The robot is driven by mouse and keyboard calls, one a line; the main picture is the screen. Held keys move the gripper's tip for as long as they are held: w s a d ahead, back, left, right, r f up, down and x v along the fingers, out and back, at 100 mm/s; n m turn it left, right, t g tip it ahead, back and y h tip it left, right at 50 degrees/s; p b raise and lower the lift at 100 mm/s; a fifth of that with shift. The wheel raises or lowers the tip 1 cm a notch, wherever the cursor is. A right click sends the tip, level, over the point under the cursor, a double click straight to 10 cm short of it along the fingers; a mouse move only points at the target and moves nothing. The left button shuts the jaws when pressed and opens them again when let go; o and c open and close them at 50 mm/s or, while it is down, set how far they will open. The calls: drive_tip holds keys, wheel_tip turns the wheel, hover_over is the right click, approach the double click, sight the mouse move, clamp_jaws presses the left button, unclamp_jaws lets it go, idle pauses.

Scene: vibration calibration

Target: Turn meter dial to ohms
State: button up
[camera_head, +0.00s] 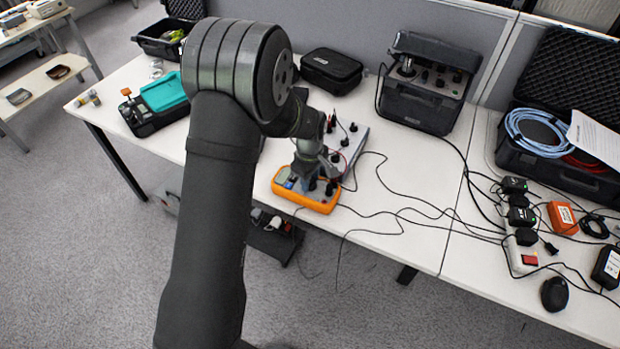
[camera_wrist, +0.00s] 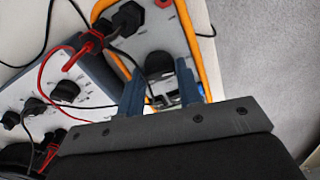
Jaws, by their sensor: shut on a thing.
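The meter (camera_head: 318,207) is an orange-edged device lying face up near the front edge of the white table. Its orange rim (camera_wrist: 187,25) and grey face also show in the wrist view. My gripper (camera_head: 306,183) points down over the meter's face. In the wrist view, its two blue-grey fingers (camera_wrist: 161,88) stand on either side of the black dial (camera_wrist: 158,64) and are shut on it. The dial's markings and pointer cannot be read. Red and black plugs (camera_wrist: 126,18) sit in the meter's end, with leads running off.
A grey box with black knobs (camera_wrist: 68,90) stands close beside the meter, joined by leads. Black cables (camera_head: 400,215) cross the table to the right. A black case (camera_head: 331,70) and an open instrument case (camera_head: 425,95) stand behind. Bare tabletop (camera_head: 415,170) lies to the right.

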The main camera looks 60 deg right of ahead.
drive_tip(key=shift+m, duration=0.3)
drive_tip(key=m, duration=0.3)
drive_tip(key=shift+d+m, duration=0.1)
drive_tip(key=shift+m, duration=2)
drive_tip(key=o, duration=1)
drive_tip(key=shift+c, duration=0.2)
wheel_tip(320, 180, up, 18)
drive_tip(key=shift+f, duration=0.25)
